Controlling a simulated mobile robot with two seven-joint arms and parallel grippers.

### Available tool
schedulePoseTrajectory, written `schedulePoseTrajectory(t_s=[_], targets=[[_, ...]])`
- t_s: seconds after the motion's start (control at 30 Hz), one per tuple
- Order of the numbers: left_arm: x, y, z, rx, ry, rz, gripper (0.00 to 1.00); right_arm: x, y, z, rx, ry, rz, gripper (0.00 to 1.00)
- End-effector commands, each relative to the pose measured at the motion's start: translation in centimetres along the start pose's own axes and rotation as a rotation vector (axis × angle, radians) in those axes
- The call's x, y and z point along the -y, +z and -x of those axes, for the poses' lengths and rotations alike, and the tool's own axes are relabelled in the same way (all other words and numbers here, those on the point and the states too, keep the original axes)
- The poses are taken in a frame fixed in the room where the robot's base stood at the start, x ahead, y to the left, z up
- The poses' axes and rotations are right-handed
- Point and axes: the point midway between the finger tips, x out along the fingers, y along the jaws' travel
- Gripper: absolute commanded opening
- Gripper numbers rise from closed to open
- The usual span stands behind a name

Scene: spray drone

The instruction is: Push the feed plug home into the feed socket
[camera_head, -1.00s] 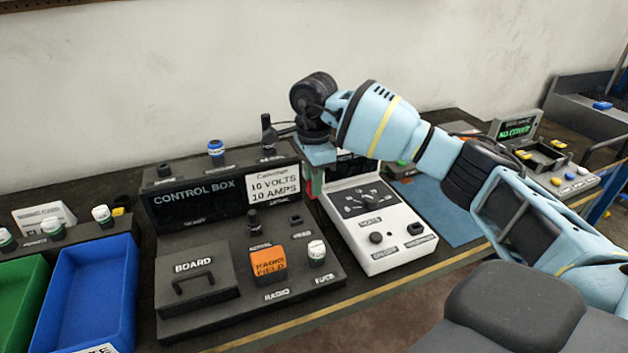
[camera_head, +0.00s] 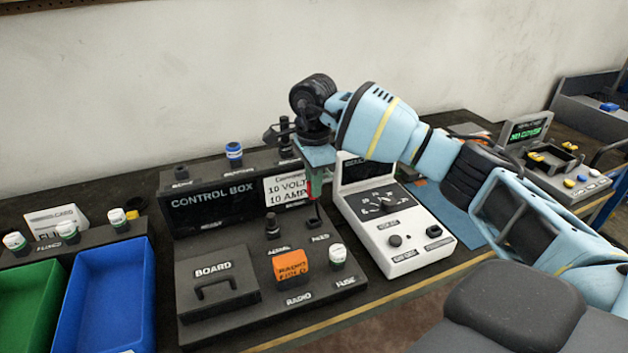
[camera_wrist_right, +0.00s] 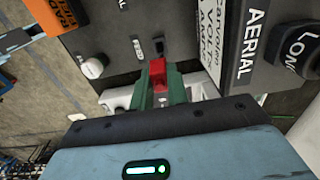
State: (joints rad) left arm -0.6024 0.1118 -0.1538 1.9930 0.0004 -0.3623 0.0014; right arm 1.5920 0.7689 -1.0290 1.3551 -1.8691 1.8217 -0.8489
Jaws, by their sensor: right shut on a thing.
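My right gripper (camera_head: 315,185) points down over the right side of the control box (camera_head: 215,205). Its green fingers (camera_wrist_right: 174,85) are shut on the red feed plug (camera_wrist_right: 157,72), which also shows partly in the head view between the fingers. The dark feed socket (camera_wrist_right: 159,46) lies just ahead of the plug in the wrist view, beside a "FEED" label. The plug looks lined up close to the socket, with the socket's opening still showing; I cannot tell whether they touch. My left gripper is not in view.
The orange radio block (camera_head: 293,267), white fuse cap (camera_head: 337,255) and a black knob (camera_head: 272,226) stand on the box near the socket. A white meter (camera_head: 400,235) stands close on the right. Blue (camera_head: 105,300) and green (camera_head: 25,300) bins lie left.

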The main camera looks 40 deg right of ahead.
Motion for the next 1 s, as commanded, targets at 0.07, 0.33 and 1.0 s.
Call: schedulePoseTrajectory(t_s=[0.07,0.33,1.0], targets=[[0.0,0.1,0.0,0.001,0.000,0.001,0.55,0.0,0.0,-0.3,0.000,0.000,0.000,0.00],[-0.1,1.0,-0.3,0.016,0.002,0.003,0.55,0.0,0.0,-2.4,-0.001,0.002,0.000,0.00],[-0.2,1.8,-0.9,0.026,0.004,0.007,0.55,0.0,0.0,-5.8,0.000,-0.001,0.000,0.00]])
